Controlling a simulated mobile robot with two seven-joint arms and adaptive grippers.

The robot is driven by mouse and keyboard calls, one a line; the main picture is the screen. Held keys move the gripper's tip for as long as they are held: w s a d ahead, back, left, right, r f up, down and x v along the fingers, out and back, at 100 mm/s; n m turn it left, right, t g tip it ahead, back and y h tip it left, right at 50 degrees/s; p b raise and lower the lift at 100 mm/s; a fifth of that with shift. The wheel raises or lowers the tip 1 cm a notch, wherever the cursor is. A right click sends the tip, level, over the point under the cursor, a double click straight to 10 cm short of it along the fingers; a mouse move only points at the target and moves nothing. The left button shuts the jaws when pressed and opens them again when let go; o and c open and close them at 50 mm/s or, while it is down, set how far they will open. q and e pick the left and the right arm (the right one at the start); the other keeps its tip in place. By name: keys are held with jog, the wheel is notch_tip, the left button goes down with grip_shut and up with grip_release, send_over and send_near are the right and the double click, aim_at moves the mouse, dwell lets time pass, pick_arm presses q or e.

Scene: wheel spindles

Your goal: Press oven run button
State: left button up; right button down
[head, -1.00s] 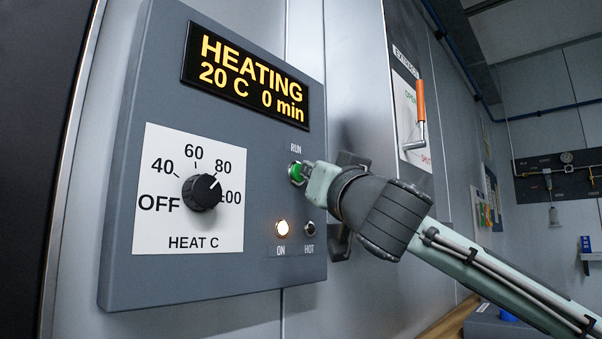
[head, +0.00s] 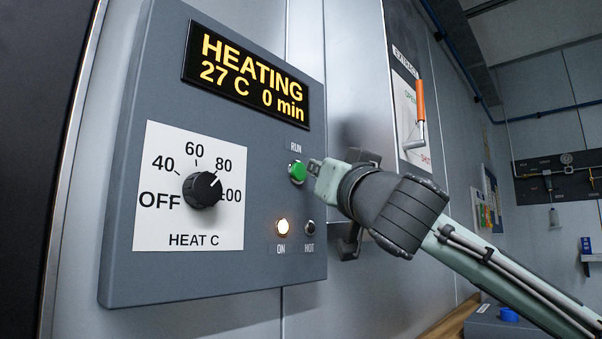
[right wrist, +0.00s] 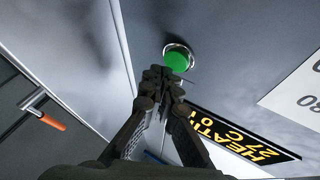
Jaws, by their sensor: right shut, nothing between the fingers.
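The green RUN button (head: 297,172) sits in a metal ring on the grey oven control panel (head: 150,280). It also shows in the right wrist view (right wrist: 176,60), just beyond my fingertips. My right gripper (head: 314,167) is shut and empty, its tips a little to the right of the button with a small gap in the head view. The display (head: 247,76) reads HEATING, 27 C, 0 min. The ON lamp (head: 283,227) is lit and the HOT lamp (head: 309,228) is dark. My left gripper is not in view.
The heat knob (head: 202,190) points near 80. An orange-handled lever (head: 421,103) is on the extract panel to the right. A gas pipe board (head: 560,176) hangs on the far wall.

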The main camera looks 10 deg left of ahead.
jog(key=shift+d, duration=0.1)
jog(key=s+d, duration=0.1)
jog(key=d, duration=0.1)
jog(key=s+d+b, duration=0.1)
jog(key=s+d, duration=0.1)
dwell(0.4)
dwell(0.8)
